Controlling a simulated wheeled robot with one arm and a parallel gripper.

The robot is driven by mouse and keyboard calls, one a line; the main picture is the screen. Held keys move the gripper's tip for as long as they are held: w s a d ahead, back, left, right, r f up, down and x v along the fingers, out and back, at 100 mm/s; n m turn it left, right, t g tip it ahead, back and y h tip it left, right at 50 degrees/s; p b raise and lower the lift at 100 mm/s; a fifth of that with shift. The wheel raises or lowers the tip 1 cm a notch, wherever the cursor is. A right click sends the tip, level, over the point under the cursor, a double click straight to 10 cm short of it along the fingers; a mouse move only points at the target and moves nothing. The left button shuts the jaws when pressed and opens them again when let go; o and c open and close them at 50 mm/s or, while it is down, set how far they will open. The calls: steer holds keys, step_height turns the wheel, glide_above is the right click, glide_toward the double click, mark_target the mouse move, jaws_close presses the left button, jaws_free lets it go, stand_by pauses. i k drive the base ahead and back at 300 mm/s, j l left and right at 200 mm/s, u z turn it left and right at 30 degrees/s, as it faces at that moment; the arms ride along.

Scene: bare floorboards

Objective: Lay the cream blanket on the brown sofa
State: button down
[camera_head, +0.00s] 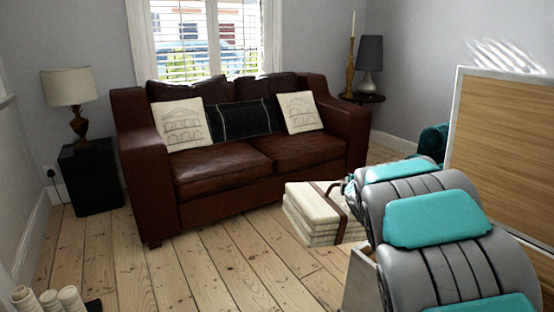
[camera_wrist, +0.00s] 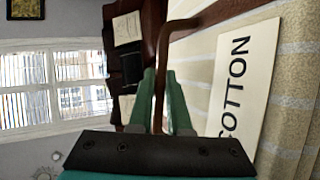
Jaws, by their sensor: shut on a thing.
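The cream blanket (camera_head: 308,214) is a folded, striped bundle with a brown strap, in front of the sofa's right half in the head view. In the wrist view the blanket (camera_wrist: 302,95) fills the right side, with a label reading COTTON. My gripper (camera_wrist: 161,80) has its green fingers closed on the brown strap handle. In the head view my arm hides most of the gripper. The brown sofa (camera_head: 223,177) stands against the window wall, with its seat cushions bare. The sofa also shows in the wrist view (camera_wrist: 130,68).
Two cream cushions and a black cushion (camera_head: 243,119) lean on the sofa back. A black side table (camera_head: 89,178) with a lamp stands left. A wooden panel (camera_head: 503,140) stands right. White rolls (camera_head: 48,300) are at the lower left. Floorboards (camera_head: 215,262) before the sofa are clear.

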mark_target(213, 159)
steer(key=i+j, duration=1)
steer(key=i, duration=0.15)
steer(key=i+j, duration=1.05)
steer(key=i, duration=0.05)
